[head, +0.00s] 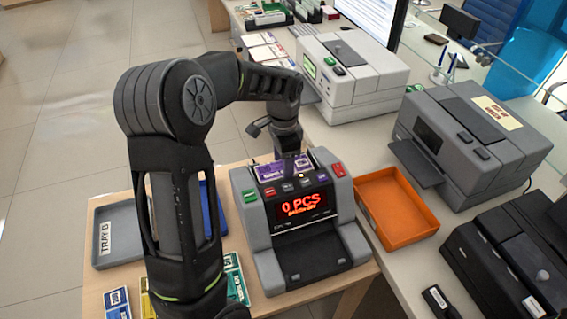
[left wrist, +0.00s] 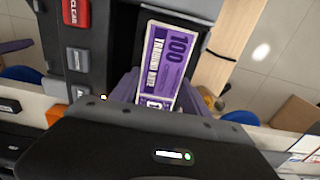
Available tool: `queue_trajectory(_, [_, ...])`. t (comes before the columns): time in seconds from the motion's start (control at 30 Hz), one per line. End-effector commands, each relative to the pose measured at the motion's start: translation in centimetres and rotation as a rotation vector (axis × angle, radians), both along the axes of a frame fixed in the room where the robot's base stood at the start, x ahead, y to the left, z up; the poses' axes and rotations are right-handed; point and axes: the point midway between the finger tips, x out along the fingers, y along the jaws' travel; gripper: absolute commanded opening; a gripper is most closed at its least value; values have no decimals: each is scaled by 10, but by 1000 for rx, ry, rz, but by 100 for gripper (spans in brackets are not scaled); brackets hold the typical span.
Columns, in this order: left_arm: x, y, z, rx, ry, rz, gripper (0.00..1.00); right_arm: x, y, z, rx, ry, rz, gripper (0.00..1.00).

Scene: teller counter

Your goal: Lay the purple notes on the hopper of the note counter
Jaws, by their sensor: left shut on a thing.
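The note counter (head: 300,240) stands on the wooden table, with a red display reading 0 PCS. The purple notes (head: 269,172) are at the hopper in its top; in the left wrist view the purple notes (left wrist: 166,65) show a printed 100 and lie over the dark hopper opening (left wrist: 197,50). My left gripper (head: 289,153) is right above the hopper, pointing down, shut on the purple notes. Its fingertips and the notes' near end are partly hidden, so I cannot tell whether the notes rest on the hopper. My right gripper is not in view.
An orange tray (head: 396,207) is right of the counter. A grey tray (head: 118,232) labelled TRAY B and a blue tray (head: 212,209) are at left, partly behind my arm. Green note bundles (head: 235,277) lie in front. Grey machines (head: 470,142) stand on the right-hand counter.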

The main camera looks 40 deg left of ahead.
Motion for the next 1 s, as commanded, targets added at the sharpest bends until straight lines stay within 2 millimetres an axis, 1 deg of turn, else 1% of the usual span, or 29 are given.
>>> queue_trajectory(0.1, [0,0,-4,0,0,0,11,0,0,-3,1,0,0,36])
queue_trajectory(0.13, [0,0,-4,0,0,0,55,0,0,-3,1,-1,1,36])
queue_trajectory(0.37, [0,0,-3,0,0,0,74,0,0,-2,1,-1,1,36])
queue_trajectory(0.4, [0,0,-3,0,0,0,76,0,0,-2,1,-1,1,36])
queue_trajectory(0.63, [0,0,-2,0,0,0,76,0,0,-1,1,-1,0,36])
queue_trajectory(0.77, [0,0,3,0,-1,0,76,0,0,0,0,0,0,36])
queue_trajectory(0.87, [1,0,12,0,-1,0,76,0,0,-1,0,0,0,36])
queue_trajectory(1.0, [1,0,36,1,-4,0,76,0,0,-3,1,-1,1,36])
